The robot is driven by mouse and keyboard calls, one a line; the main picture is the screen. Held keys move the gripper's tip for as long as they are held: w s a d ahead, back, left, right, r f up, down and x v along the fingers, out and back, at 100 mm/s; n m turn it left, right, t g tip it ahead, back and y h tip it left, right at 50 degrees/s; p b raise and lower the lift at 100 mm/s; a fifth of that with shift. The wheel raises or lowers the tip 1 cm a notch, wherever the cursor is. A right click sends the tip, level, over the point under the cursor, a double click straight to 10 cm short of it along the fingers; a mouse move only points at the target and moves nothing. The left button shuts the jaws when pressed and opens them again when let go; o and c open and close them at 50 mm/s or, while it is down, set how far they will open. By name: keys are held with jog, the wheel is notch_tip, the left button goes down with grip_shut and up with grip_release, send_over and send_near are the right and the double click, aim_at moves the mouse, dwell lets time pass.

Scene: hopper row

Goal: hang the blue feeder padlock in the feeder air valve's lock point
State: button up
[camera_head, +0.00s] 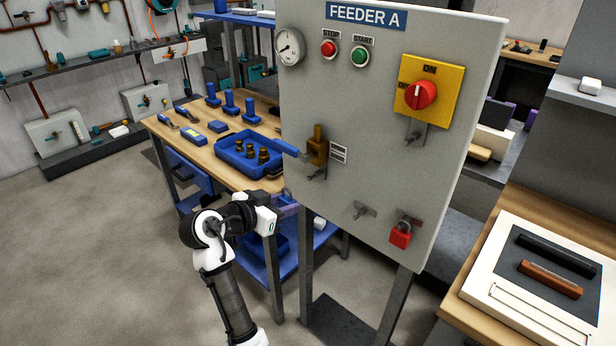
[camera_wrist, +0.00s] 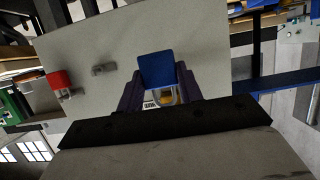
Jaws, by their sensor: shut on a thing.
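The blue feeder padlock (camera_wrist: 157,70) is between the two dark fingers of my gripper (camera_wrist: 160,88) in the wrist view. Its pale shackle shows just below the blue body there. In the head view my gripper (camera_head: 288,211) is at the lower left edge of the grey Feeder A panel (camera_head: 345,100); the padlock cannot be made out there. The feeder air valve (camera_head: 318,146) is brass with a blue handle (camera_head: 284,146) pointing left. Its lock point (camera_head: 318,173) is a small metal tab below the valve, above and right of my gripper, apart from it.
A red padlock (camera_head: 401,235) hangs low on the panel, beside another metal tab (camera_head: 364,209). A red knob (camera_head: 421,95) is on a yellow plate. A wooden bench (camera_head: 172,135) with a blue tray (camera_head: 233,158) stands behind left. Floor at left is clear.

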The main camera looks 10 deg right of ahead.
jog(key=shift+w+d, duration=0.1)
jog(key=shift+d, duration=0.05)
jog(key=shift+w+d, duration=0.85)
jog(key=shift+d, duration=0.2)
jog(key=shift+w+d, duration=0.8)
jog(key=shift+d, duration=0.25)
jog(key=shift+d, duration=0.1)
jog(key=shift+w+d+b, duration=0.35)
jog(key=shift+w+d, duration=0.55)
jog(key=shift+d, duration=0.15)
jog(key=shift+f, duration=0.1)
jog(key=shift+f+b, duration=0.25)
jog(key=shift+b, duration=0.05)
